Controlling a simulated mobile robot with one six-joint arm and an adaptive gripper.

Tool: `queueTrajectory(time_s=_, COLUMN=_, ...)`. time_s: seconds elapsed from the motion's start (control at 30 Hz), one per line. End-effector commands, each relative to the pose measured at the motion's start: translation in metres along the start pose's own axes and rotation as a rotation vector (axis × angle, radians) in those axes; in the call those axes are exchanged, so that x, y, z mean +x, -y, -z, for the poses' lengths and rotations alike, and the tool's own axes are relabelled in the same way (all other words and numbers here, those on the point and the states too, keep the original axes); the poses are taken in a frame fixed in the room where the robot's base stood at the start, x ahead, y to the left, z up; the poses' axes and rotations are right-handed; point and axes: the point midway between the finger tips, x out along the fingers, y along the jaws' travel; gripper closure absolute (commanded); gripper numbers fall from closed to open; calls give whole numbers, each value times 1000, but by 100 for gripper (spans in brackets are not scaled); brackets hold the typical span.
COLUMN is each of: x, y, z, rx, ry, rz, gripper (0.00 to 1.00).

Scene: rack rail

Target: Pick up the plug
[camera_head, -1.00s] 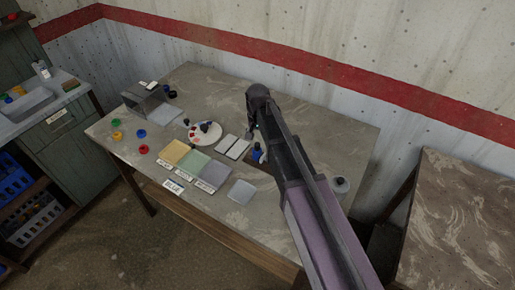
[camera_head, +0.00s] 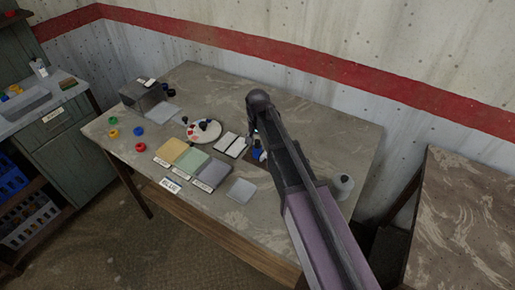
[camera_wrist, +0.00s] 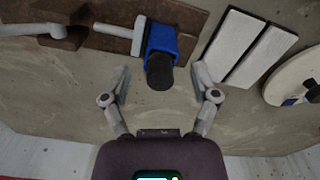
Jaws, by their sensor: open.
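The plug, a blue body (camera_wrist: 172,44) with a dark round end, is at the upper middle of the wrist view. A small part of its blue shows beside my arm in the head view (camera_head: 258,155). My gripper (camera_wrist: 160,80) is open, with one finger on either side of the plug's dark end. The fingers look apart from it; I cannot tell the height between them. A pale rod (camera_wrist: 138,35) lies against the plug's left side over a brown board (camera_wrist: 108,38). In the head view my arm hides most of my gripper.
Two white plates (camera_wrist: 245,48) lie right of the plug, close to the right finger. A round white tray (camera_head: 203,132) with small items is further away. Colored squares (camera_head: 190,160) and a grey square (camera_head: 241,190) lie near the table's front edge.

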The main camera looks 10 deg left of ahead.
Motion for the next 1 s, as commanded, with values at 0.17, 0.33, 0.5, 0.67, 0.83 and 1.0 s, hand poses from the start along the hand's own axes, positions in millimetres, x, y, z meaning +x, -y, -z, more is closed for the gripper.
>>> queueTrajectory(time_s=0.17, x=6, y=0, z=0, rx=0, ry=0, rz=0, gripper=23)
queueTrajectory(time_s=0.33, x=5, y=0, z=0, rx=0, ry=0, rz=0, gripper=23)
queueTrajectory(time_s=0.5, x=5, y=0, z=0, rx=0, ry=0, rz=0, gripper=23)
queueTrajectory(time_s=0.67, x=5, y=0, z=0, rx=0, ry=0, rz=0, gripper=23)
queueTrajectory(time_s=0.83, x=5, y=0, z=0, rx=0, ry=0, rz=0, gripper=52)
queueTrajectory(time_s=1.0, x=5, y=0, z=0, rx=0, ry=0, rz=0, gripper=82)
